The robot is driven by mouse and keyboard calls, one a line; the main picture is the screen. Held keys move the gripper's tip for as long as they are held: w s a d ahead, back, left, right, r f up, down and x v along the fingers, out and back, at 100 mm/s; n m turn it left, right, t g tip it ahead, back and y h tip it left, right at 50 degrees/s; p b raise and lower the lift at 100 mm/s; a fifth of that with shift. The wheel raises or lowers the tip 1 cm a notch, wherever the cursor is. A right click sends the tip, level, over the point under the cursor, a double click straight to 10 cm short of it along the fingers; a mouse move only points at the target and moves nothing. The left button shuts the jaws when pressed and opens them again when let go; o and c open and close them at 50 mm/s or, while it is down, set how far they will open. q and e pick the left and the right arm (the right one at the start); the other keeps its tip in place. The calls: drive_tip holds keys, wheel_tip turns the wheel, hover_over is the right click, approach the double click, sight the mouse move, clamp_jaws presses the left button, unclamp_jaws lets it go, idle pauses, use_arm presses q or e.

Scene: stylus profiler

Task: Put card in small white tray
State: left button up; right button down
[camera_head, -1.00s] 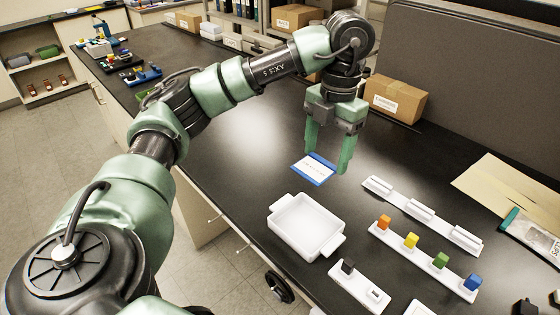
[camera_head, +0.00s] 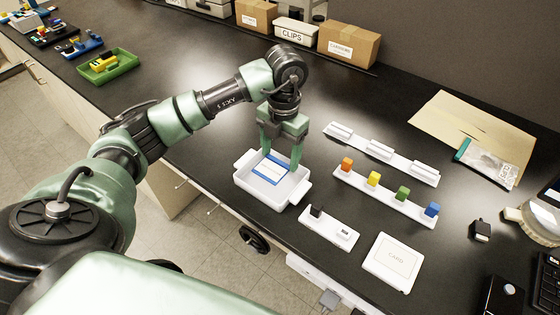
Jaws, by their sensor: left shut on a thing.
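A flat white card with blue edges (camera_head: 265,171) is in my left gripper (camera_head: 281,161), whose fingers are at two sides of it. The gripper points down over a white tray with two side handles (camera_head: 262,198). The card appears within the tray's outline; I cannot tell whether it touches the floor of the tray. A smaller, flat, white square tray marked "CARD" (camera_head: 380,277) lies to the right, near the front edge of the bench. My right gripper is out of view.
A white strip with orange, yellow, green and blue blocks (camera_head: 388,198) and a white slotted rail (camera_head: 360,145) lie right of the gripper. A small white holder (camera_head: 330,234) lies between the two trays. Cardboard boxes (camera_head: 347,45) stand at the back.

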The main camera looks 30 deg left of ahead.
sight(280, 164)
use_arm(q)
wheel_tip(280, 164, down, 4)
drive_tip(key=shift+r+p, duration=0.2)
drive_tip(key=shift+p, duration=0.1)
drive_tip(key=shift+f, duration=0.15)
drive_tip(key=o, duration=1.3)
